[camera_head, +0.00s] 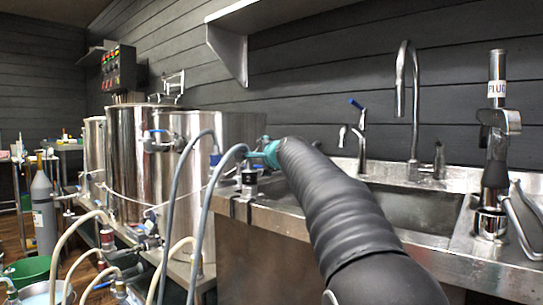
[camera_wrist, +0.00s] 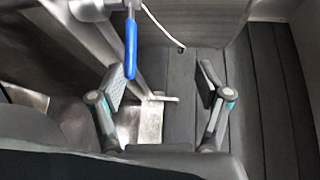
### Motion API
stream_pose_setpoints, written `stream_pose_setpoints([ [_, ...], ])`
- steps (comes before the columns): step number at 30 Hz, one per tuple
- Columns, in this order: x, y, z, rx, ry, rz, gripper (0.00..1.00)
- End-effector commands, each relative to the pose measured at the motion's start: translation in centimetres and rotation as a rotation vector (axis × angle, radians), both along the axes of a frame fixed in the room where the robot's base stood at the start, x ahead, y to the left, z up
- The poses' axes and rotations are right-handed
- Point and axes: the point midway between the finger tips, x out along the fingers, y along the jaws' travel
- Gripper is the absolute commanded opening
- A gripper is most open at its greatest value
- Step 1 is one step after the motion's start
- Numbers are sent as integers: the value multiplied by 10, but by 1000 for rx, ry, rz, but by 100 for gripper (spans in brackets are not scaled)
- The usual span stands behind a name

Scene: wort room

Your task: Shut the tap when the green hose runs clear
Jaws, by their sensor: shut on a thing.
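In the wrist view, a blue tap lever (camera_wrist: 131,48) on a metal fitting hangs beside the left finger of my gripper (camera_wrist: 162,84). The fingers are spaced apart, with the lever close to the left pad; exact contact is hard to see. In the head view, my gripper (camera_head: 262,153) shows as a teal end past my dark arm, near the grey hoses by the counter corner; its fingertips are hidden. I cannot pick out a green hose for certain, nor the colour of any liquid.
Steel kettles (camera_head: 128,165) with valves stand left. Grey hoses (camera_head: 202,225) and beige hoses run down in front of them. A green tub (camera_head: 33,269) and grey cylinder (camera_head: 43,212) are on the floor. A sink (camera_head: 415,206) with taps is at right.

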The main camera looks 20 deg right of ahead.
Motion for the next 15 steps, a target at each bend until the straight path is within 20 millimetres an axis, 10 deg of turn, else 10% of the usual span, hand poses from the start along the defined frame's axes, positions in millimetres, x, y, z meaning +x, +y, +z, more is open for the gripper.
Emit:
stream_pose_setpoints([
  [1,-12,-2,25,-4,-41,-10,48],
  [15,-37,0,19,-1,-32,-3,34],
])
